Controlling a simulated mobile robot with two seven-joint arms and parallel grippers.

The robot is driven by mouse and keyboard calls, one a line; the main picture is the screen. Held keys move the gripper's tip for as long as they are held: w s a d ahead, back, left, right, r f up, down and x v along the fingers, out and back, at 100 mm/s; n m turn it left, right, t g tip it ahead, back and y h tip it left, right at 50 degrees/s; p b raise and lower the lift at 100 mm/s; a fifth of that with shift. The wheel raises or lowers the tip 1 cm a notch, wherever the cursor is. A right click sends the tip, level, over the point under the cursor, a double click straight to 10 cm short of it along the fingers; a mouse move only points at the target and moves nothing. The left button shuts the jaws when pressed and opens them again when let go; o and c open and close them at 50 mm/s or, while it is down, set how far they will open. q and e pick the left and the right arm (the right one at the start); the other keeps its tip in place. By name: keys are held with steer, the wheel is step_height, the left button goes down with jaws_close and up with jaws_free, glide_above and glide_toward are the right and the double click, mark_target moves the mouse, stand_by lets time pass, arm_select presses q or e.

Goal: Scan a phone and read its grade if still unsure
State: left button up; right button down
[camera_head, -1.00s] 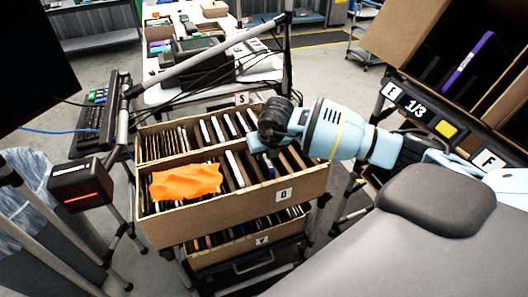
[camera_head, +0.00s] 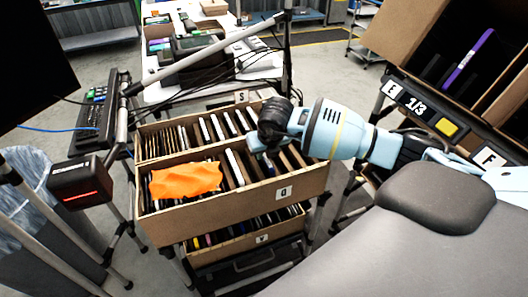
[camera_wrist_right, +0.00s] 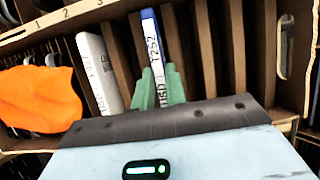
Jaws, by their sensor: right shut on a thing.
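The carton marked Q (camera_head: 250,205) stands tilted in the middle of the head view, with several phones upright between its dividers. My right gripper (camera_head: 257,143) reaches down into it from the right. In the right wrist view its green fingertips (camera_wrist_right: 158,88) are shut on a slim phone (camera_wrist_right: 153,42) with a blue edge and a white label reading in part "T252". The phone's lower part is hidden by the gripper. A white phone (camera_wrist_right: 98,70) stands in a slot to its left. A black scanner (camera_head: 80,183) with a red light line is at the left. My left gripper is not in view.
An orange cloth (camera_head: 186,180) lies over the carton's left slots and also shows in the wrist view (camera_wrist_right: 40,100). Another carton marked V (camera_head: 245,245) sits below. A shelf labelled E and F (camera_head: 430,110) stands right.

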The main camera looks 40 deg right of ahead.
steer(key=c, duration=1.3)
jaws_free()
steer(key=shift+c, duration=0.2)
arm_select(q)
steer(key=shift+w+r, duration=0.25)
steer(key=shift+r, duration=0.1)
arm_select(e)
steer(key=shift+v, duration=3.95)
